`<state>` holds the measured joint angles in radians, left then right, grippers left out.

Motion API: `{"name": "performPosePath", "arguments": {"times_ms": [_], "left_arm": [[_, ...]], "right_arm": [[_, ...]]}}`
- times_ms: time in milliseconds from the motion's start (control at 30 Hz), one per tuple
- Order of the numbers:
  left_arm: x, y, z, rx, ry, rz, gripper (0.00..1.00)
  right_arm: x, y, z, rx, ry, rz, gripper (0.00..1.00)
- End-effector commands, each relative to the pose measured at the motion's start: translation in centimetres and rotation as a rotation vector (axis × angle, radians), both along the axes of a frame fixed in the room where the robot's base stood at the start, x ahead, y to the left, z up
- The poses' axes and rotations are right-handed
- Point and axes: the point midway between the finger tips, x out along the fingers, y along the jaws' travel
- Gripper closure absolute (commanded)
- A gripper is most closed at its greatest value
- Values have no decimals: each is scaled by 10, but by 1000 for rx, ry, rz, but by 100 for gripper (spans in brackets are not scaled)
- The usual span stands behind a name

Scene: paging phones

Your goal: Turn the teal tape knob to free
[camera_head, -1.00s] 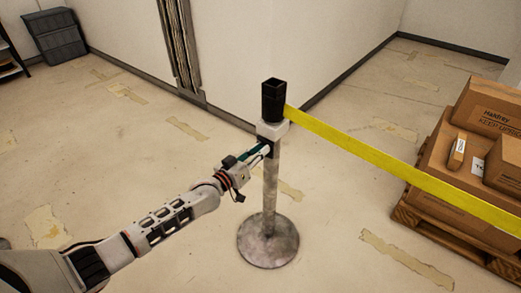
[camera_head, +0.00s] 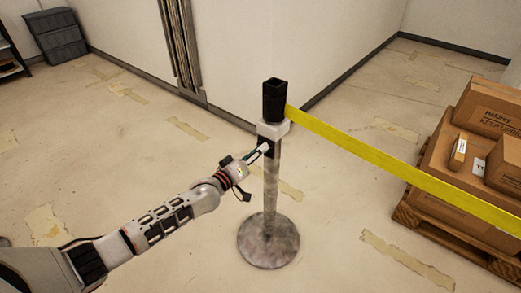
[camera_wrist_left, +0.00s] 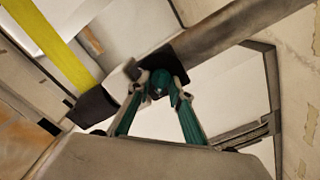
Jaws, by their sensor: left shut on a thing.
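A barrier post (camera_head: 270,190) stands upright on a round base (camera_head: 268,241), with a white collar (camera_head: 274,129) and a black head (camera_head: 274,100). A yellow tape (camera_head: 390,156) runs from the head to the right edge. My left gripper (camera_head: 266,149) meets the post just below the collar. In the left wrist view, its fingertips are closed around the small teal knob (camera_wrist_left: 158,83) on a dark block. The fingers hide much of the knob, and I cannot read its setting. In the head view the knob is hidden. My right gripper is not in view.
A pallet (camera_head: 440,229) with several cardboard boxes (camera_head: 497,107) stands at the right. A wall corner is behind the post. The floor around the post base is clear.

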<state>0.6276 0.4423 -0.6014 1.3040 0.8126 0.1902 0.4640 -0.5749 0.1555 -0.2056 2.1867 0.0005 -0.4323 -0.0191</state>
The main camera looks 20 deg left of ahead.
Motion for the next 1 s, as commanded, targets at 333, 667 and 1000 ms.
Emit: {"name": "performPosePath", "arguments": {"times_ms": [333,667,1000], "left_arm": [[-1,0,-2,-1,3,-1,75],[-3,1,-1,0,2,0,75],[-51,18,-2,-1,3,0,75]], "right_arm": [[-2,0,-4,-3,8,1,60],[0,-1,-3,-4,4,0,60],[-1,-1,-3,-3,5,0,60]]}}
